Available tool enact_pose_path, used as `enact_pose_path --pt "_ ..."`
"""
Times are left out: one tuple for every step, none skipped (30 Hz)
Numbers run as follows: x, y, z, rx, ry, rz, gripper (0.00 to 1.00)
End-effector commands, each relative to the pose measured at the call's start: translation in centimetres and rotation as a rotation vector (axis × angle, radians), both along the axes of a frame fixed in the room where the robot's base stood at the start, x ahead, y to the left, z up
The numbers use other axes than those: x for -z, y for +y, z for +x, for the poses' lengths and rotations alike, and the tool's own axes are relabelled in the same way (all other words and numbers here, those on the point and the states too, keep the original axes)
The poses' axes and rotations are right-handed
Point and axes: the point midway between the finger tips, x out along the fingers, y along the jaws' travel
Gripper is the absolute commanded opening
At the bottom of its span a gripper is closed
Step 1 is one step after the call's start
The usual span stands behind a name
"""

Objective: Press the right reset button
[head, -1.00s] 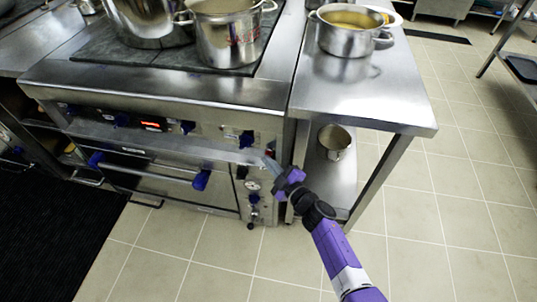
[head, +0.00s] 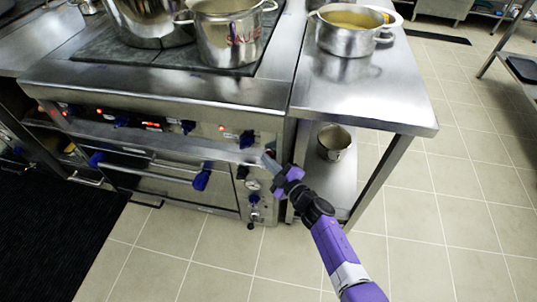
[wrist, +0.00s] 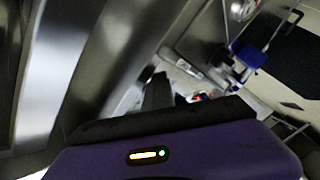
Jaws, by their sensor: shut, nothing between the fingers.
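The steel range (head: 150,92) has a front panel with blue knobs and small red lights. A dark, small round part (head: 242,172) sits low on its right-hand panel, above a round white gauge (head: 253,185); I cannot tell whether it is the right reset button. My gripper (head: 267,160) is shut and empty at the right end of the range front, close to the panel. I cannot tell whether it touches anything. In the wrist view, the dark fingers (wrist: 158,92) point at the panel, with a small red and blue part (wrist: 202,97) just past them, partly hidden.
A steel side table (head: 360,95) stands right of the range, with a pot of yellow liquid (head: 347,38) on top and a small pot (head: 334,143) on its lower shelf. A blue-ended oven handle (head: 150,170) juts out left of my gripper. The tiled floor in front is clear.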

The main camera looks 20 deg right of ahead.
Motion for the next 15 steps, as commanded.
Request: enact_pose_path --pt "-0.4 -1.3 0.2 0.027 -0.004 0.003 0.00" --pt "-0.4 -1.4 0.2 0.027 -0.004 0.003 0.00" --pt "-0.4 -1.4 0.2 0.028 -0.004 0.003 0.00" --pt "-0.4 -1.4 0.2 0.028 -0.004 0.003 0.00" --pt "-0.4 -1.4 0.1 0.028 -0.004 0.003 0.00" --pt "-0.5 -1.4 0.1 0.029 -0.005 0.003 0.00" --pt "-0.5 -1.4 0.1 0.029 -0.005 0.003 0.00" --pt "-0.5 -1.4 0.0 0.029 -0.005 0.003 0.00" --pt "-0.5 -1.4 -0.1 0.029 -0.005 0.003 0.00" --pt "-0.5 -1.4 -0.3 0.030 -0.004 0.003 0.00" --pt "-0.5 -1.3 -0.4 0.029 -0.004 0.003 0.00" --pt "-0.5 -1.3 -0.6 0.029 -0.004 0.003 0.00" --pt "-0.6 -1.3 -0.8 0.029 -0.004 0.003 0.00" --pt "-0.6 -1.2 -0.9 0.030 -0.003 0.002 0.00" --pt "-0.5 -1.2 -1.2 0.030 -0.003 0.002 0.00"
